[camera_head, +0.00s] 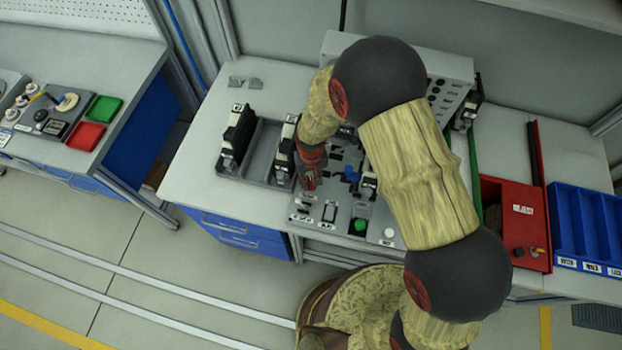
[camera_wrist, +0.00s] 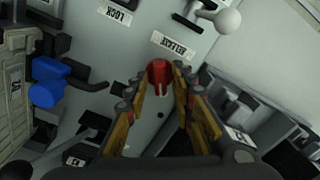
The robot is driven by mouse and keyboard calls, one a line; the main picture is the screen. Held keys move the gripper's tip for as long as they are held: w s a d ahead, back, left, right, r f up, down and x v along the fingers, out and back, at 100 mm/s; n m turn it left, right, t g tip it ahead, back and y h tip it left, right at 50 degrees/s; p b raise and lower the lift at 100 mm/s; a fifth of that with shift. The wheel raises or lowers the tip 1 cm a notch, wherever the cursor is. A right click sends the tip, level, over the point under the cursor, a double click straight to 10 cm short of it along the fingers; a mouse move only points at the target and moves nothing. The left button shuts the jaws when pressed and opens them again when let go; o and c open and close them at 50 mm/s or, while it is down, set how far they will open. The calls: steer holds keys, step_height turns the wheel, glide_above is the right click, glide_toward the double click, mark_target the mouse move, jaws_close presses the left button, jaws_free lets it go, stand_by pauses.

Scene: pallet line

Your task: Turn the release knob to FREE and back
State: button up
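A red knob (camera_wrist: 159,76) stands on a grey panel (camera_wrist: 215,70) beside the RELEASE label (camera_wrist: 172,45) in the wrist view. My gripper (camera_wrist: 158,82) is over it, with one finger on each side of the knob. The fingers are apart and a gap shows at the left of the knob; I cannot tell whether the right finger touches it. No FREE mark is legible. In the head view my gripper (camera_head: 309,184) points down at the left part of the panel, and the knob cannot be made out clearly there.
A blue handle (camera_wrist: 45,85), a LOCK label (camera_wrist: 117,14) and a white ball knob (camera_wrist: 227,20) are near the fingers. A green button (camera_head: 361,225) is on the panel's front. A tray with black modules (camera_head: 238,135) stands left. A red box (camera_head: 515,222) and blue bins (camera_head: 585,225) stand right.

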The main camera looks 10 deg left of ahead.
mark_target(311, 181)
steer(key=shift+o, duration=0.3)
step_height(311, 181, up, 12)
stand_by(0.5)
stand_by(0.5)
steer(key=s+d+r+m+t+b, duration=0.1)
steer(key=s+d+r+b, duration=0.3)
steer(key=d, duration=0.5)
steer(key=s+d+r+m+t+b, duration=0.2)
steer(key=s+d+r+b, duration=0.2)
steer(key=d+r, duration=0.4)
steer(key=s+d+r+m+t+b, duration=0.2)
steer(key=s+d+r+b, duration=0.3)
steer(key=d, duration=0.5)
step_height(311, 181, up, 2)
steer(key=shift+s+r+t, duration=0.1)
steer(key=shift+s+t, duration=0.2)
steer(key=shift+s, duration=0.5)
